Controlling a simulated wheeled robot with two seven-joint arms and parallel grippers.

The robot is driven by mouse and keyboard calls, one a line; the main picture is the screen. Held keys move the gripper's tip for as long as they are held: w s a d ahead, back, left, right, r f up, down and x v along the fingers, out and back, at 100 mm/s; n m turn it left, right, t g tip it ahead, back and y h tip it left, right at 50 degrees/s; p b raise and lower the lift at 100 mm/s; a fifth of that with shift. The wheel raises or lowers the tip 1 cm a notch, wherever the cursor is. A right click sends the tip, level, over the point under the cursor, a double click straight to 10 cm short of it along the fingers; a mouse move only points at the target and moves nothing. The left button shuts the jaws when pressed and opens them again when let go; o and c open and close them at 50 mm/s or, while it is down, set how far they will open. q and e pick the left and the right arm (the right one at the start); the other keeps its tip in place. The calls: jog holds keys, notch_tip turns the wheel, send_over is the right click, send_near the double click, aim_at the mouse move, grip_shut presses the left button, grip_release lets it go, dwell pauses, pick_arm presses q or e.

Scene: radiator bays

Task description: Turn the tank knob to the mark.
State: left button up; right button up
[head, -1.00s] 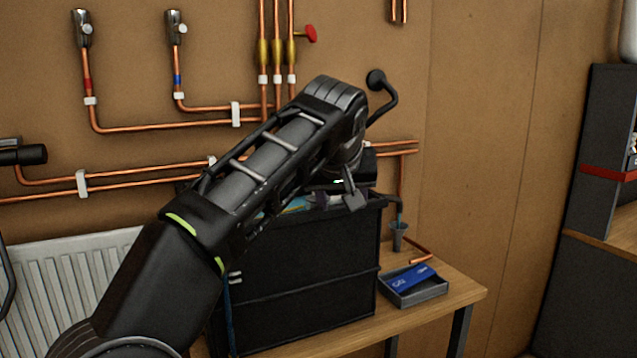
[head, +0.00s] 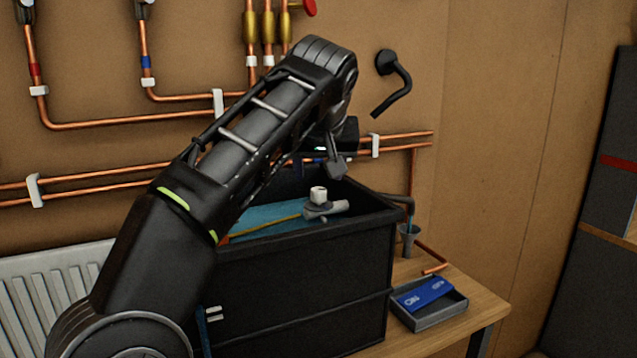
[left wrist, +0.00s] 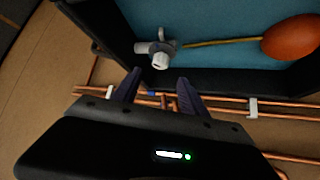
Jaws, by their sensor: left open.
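The black tank (head: 300,280) stands open on the wooden bench and holds blue water. A grey float valve with a pale knob (head: 318,194) sits inside, near its right end. In the left wrist view the knob (left wrist: 160,61) is just beyond the fingertips, apart from them. My left gripper (left wrist: 160,77) is open and empty, with its two dark fingers spread. In the head view the left gripper (head: 336,165) is above the tank's back part, higher than the knob and behind it. I cannot make out the mark.
An orange float (left wrist: 292,38) on a brass rod lies in the tank. A grey tray (head: 432,311) with a blue packet stands on the bench (head: 475,305) to the right. Copper pipes (head: 100,180) run along the wall behind. A black hook (head: 397,85) sticks out of the wall.

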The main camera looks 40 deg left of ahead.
aim_at(319, 190)
pick_arm(q)
jog(key=x, duration=0.7)
jog(key=shift+w+a+f, duration=0.1)
jog(key=shift+w+f, duration=0.05)
jog(key=shift+f, duration=0.1)
dwell(0.3)
jog(key=shift+c, duration=0.4)
grip_shut()
